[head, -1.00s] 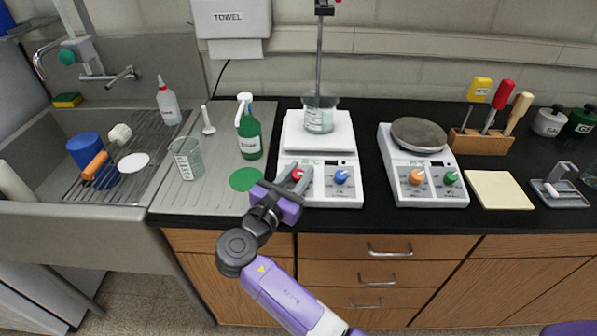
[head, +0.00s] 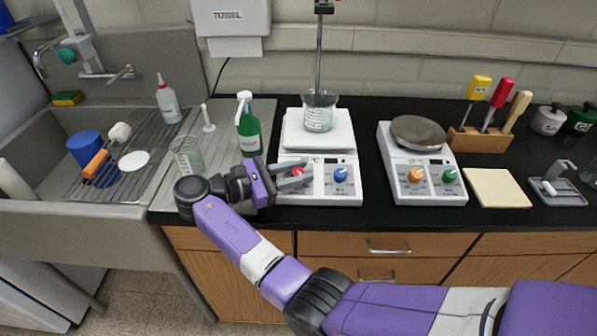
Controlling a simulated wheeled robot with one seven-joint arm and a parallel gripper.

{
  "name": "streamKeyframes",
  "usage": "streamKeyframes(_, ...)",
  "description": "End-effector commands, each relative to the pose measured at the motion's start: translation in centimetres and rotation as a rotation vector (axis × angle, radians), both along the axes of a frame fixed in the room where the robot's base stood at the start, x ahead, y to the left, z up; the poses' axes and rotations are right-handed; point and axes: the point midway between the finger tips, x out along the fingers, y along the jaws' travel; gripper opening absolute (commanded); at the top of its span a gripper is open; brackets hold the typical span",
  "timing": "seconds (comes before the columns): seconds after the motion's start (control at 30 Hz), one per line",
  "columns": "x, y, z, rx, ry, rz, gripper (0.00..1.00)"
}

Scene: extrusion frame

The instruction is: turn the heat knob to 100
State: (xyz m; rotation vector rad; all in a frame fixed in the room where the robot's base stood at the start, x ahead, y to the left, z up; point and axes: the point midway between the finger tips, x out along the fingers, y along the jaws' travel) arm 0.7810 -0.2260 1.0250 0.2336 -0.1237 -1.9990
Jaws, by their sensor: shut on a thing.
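A white hotplate (head: 320,188) stands on the black counter with a red knob and a blue knob (head: 341,175) on its front panel. My gripper (head: 297,176) reaches in from the left and is shut on the red knob (head: 297,171), the left of the two. The fingers partly hide the red knob and the markings around it. I cannot read the dial numbers. A glass beaker (head: 319,112) with liquid sits on the hotplate's white top, with a vertical rod above it.
A second hotplate (head: 422,170) with a round grey plate, an orange knob and a green knob stands to the right. A green spray bottle (head: 248,127) and an empty beaker (head: 187,157) stand left, close to my wrist. A tool block (head: 482,140) is farther right.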

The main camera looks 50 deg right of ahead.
Motion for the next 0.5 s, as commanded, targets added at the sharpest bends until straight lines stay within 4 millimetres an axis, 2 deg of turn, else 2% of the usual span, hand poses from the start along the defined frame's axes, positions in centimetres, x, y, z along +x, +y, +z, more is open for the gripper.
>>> streamKeyframes(0.47, -0.1, -0.01, -0.23, 0.005, -0.001, -0.015, 0.0)
streamKeyframes(0.5, -0.11, -0.02, -0.24, 0.005, -0.001, -0.015, 0.32)
